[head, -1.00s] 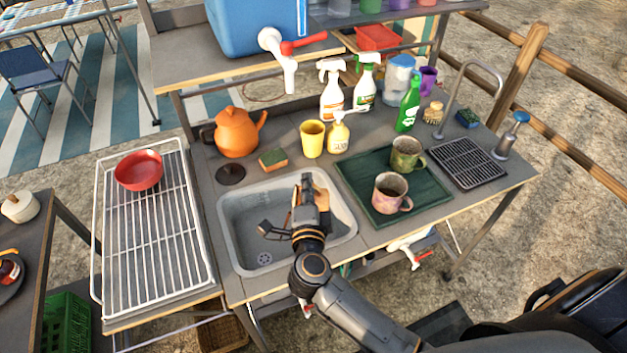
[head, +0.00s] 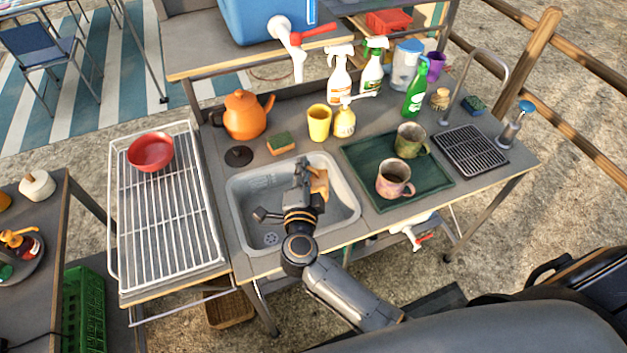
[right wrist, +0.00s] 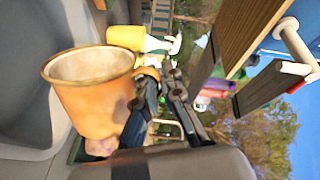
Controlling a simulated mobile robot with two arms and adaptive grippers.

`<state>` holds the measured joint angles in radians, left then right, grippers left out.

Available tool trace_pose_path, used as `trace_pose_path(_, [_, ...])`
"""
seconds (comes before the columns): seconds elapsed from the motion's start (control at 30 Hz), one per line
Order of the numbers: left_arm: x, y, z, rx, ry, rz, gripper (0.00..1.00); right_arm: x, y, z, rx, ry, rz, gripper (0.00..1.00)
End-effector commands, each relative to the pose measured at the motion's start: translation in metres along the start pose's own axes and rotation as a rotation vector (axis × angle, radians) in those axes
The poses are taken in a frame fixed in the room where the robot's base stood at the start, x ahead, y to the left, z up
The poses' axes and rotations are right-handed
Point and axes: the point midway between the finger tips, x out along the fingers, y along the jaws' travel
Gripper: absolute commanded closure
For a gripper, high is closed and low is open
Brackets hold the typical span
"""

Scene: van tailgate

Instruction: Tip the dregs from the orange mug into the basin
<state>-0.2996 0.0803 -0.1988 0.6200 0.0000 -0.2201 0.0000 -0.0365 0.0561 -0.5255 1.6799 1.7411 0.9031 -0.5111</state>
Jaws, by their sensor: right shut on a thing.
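The orange mug (head: 319,183) is in my right gripper (head: 305,183), over the grey basin (head: 342,208). In the head view the gripper hides much of the mug. The right gripper's fingers (right wrist: 160,85) are closed at the mug's handle side. The basin's drain (head: 271,239) shows at its front left. My left gripper is not in view.
A green mat (head: 437,188) right of the basin holds a pinkish mug (head: 393,181) and a green mug (head: 410,142). Behind the basin stand a sponge (head: 280,143), yellow cup (head: 319,122) and orange kettle (head: 245,115). A white rack (head: 165,220) with a red bowl (head: 150,151) is left.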

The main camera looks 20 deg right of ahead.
Motion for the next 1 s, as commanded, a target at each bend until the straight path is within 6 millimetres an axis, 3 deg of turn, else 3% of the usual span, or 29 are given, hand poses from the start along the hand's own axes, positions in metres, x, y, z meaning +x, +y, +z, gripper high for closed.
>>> trace_pose_path(0.17, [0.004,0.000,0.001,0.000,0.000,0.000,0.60,-0.001,-0.002,-0.001,0.113,-0.006,-0.002,1.00])
trace_pose_path(0.8, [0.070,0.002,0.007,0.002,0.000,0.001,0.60,-0.004,-0.038,-0.016,1.487,-0.108,-0.047,1.00])
trace_pose_path(1.0, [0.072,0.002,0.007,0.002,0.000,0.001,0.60,-0.004,-0.048,-0.019,1.623,-0.118,-0.049,1.00])
